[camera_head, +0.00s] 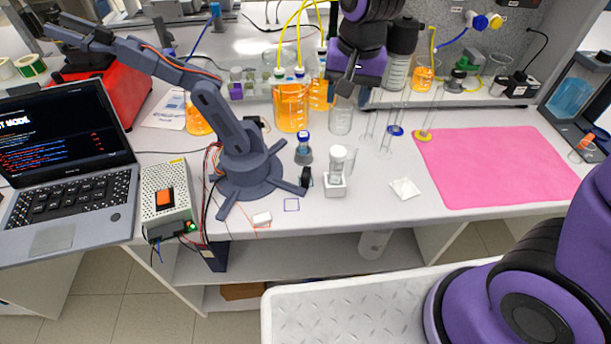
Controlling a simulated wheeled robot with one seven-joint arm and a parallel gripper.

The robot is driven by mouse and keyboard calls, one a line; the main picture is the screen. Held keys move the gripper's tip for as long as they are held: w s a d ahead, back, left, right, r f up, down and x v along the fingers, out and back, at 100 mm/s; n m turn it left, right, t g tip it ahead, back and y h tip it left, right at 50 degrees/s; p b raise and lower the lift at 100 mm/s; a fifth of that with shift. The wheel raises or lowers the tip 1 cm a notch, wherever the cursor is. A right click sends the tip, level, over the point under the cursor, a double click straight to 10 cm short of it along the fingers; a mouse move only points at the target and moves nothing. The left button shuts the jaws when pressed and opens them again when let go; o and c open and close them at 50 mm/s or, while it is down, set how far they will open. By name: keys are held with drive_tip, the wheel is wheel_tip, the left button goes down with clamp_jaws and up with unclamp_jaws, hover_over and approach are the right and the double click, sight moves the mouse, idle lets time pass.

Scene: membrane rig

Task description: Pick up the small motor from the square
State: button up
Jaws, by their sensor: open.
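A small white block (262,219) lies left of the outline, beside thin orange-red lines. My gripper (345,88) hangs over the back of the bench, fingers down, open and apart from the square. Glassware partly overlaps its lower end in the picture.
The desktop arm (245,170) stands left of the square, with loose wires beside a power supply (168,200) and laptop (68,165). Orange bottles (291,103) and glassware stand behind. A pink mat (500,165) is clear.

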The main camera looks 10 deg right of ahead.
drive_tip(key=m+g, duration=0.1)
approach(306, 170)
drive_tip(key=shift+h, duration=0.4)
drive_tip(key=shift+a+f, duration=0.15)
drive_tip(key=shift+f, duration=2.5)
drive_tip(key=shift+a+f, duration=0.2)
drive_tip(key=shift+f, duration=2.5)
clamp_jaws()
